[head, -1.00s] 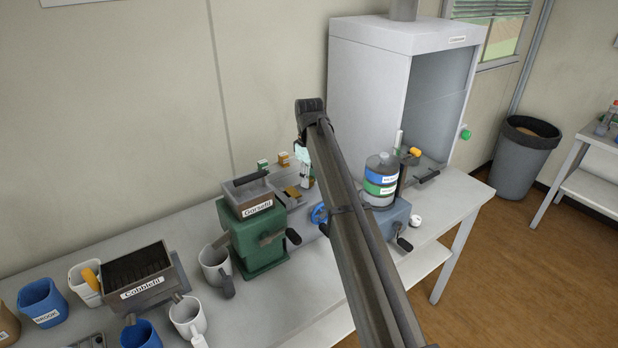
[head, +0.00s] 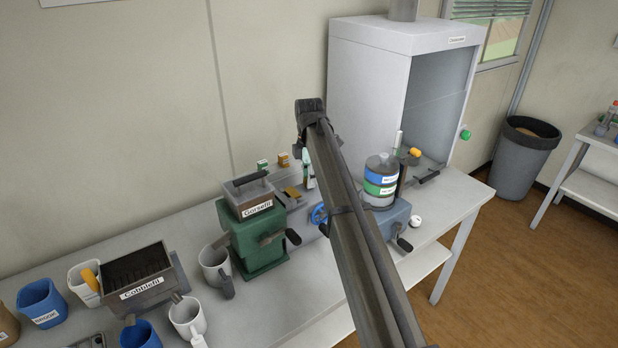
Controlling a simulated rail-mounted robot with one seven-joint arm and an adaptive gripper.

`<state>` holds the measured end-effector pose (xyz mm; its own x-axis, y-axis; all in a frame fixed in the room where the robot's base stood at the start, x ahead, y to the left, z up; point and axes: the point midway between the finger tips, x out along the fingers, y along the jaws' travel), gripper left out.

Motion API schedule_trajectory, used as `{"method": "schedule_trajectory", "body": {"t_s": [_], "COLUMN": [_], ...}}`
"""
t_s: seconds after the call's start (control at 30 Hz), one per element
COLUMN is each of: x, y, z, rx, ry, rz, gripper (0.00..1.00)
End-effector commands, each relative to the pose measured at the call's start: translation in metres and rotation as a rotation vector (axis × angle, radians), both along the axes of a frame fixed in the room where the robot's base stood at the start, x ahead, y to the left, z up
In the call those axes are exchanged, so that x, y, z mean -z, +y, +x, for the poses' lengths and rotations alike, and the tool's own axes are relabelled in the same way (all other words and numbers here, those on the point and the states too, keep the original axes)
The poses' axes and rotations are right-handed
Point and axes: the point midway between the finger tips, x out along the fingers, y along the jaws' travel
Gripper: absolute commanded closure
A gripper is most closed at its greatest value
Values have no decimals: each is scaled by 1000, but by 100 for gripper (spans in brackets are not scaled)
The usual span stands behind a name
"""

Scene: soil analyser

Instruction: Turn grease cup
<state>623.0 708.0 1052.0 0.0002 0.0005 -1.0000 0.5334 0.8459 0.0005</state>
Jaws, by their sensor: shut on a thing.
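My arm crosses the middle of the picture and hides much of what is behind it. My gripper (head: 308,172) shows only in part, as a pale and dark shape low on the left of the arm, beside the metal parts at the back of the bench. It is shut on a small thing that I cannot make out. I cannot pick out the grease cup for certain. A blue handwheel (head: 319,214) shows just left of the arm, next to the blue-grey machine (head: 396,216) that bears a stack of labelled jars (head: 380,182).
A green machine (head: 255,245) with a hopper labelled Gorsefil (head: 258,209) and a crank stands left of the arm. A Cobblefil hopper (head: 140,290), mugs and blue cups crowd the front left. A fume hood (head: 375,90) stands at the back right.

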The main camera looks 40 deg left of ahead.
Motion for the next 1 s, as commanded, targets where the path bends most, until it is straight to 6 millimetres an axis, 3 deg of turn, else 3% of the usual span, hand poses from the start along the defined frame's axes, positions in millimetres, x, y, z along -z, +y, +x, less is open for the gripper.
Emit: {"method": "schedule_trajectory", "body": {"t_s": [0.5, 1.0], "x": [3, 3], "y": [-2, -1], "z": [-1, -1], "rx": [-405, -517], "ry": [4, 4], "rz": [-5, -5], "gripper": [100, 100]}}
